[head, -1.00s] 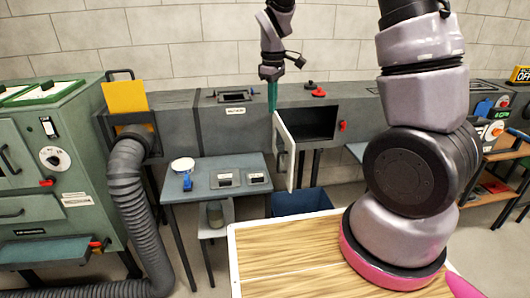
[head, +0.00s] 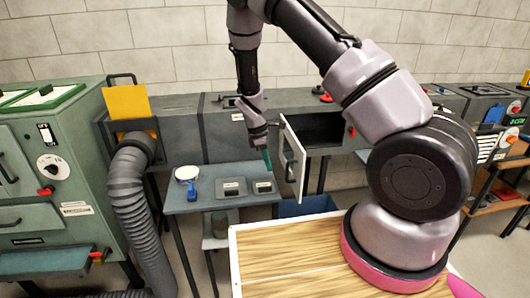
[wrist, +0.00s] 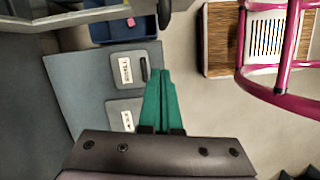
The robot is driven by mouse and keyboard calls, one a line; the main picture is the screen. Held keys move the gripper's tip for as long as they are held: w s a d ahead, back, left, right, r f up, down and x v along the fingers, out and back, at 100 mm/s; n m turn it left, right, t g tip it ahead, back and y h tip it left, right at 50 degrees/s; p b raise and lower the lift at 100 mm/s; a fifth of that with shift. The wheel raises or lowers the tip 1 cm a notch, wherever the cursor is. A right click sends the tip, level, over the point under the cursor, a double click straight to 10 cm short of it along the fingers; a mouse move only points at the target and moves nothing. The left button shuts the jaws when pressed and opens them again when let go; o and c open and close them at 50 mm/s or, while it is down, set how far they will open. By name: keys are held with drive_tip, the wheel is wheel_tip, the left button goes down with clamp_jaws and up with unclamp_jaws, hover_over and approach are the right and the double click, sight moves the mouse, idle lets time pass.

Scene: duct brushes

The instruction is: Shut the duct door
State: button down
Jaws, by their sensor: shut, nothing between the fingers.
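The duct door (head: 293,158) is a pale panel with a dark handle, hinged at the left side of the duct opening (head: 318,131). It stands open, swung out toward the camera. My gripper (head: 267,160) has green fingers and points down, just left of the door, above the right end of the small grey table. In the wrist view the green fingers (wrist: 164,102) are together with nothing between them. A pale edge with a dark handle at the top of the wrist view may be the door. In the head view I see a small gap between fingers and door.
The grey table (head: 213,203) holds two labelled plates and a white-and-blue brush (head: 187,179). A blue bin (head: 308,206) stands below the door. A wooden-topped surface (head: 285,255) is in front. A grey hose (head: 131,205) hangs at left.

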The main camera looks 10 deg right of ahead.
drive_tip(key=shift+s+d+f, duration=0.15)
drive_tip(key=shift+d+f, duration=0.1)
drive_tip(key=shift+d, duration=0.45)
drive_tip(key=shift+s+d+f, duration=0.1)
drive_tip(key=shift+d+f, duration=0.2)
drive_tip(key=shift+d, duration=0.45)
drive_tip(key=shift+s+d+f, duration=0.15)
drive_tip(key=shift+d+f, duration=0.1)
drive_tip(key=shift+d, duration=0.45)
